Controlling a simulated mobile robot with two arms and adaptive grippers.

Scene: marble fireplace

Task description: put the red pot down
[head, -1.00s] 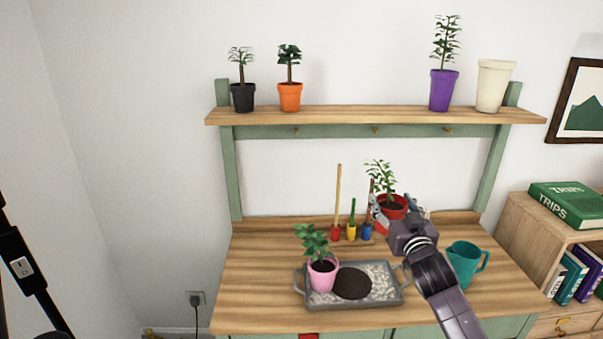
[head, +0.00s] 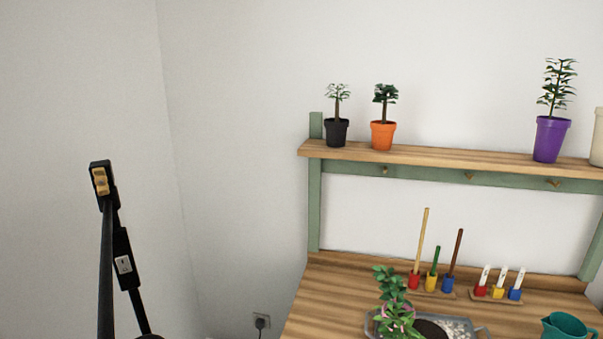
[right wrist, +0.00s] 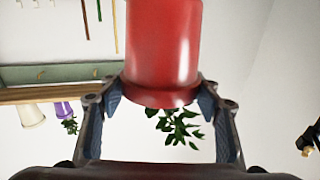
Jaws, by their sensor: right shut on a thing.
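The red pot (right wrist: 162,45) fills the middle of the right wrist view, which shows the scene upside down. Its rim and the green plant (right wrist: 178,128) point down in that picture, as do the shelf pots, so the pot is upright. My right gripper (right wrist: 160,100) is shut on it, one finger on each side near the rim. The pot and my right gripper are outside the head view. My left gripper is in neither view.
The wooden worktop (head: 330,295) holds a pink-potted plant (head: 398,318) at a grey tray (head: 477,330), tool holders (head: 432,284), labelled holders (head: 497,292) and a teal jug (head: 568,328). Several pots stand on the shelf (head: 450,157). A black pole-like object (head: 106,240) stands left.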

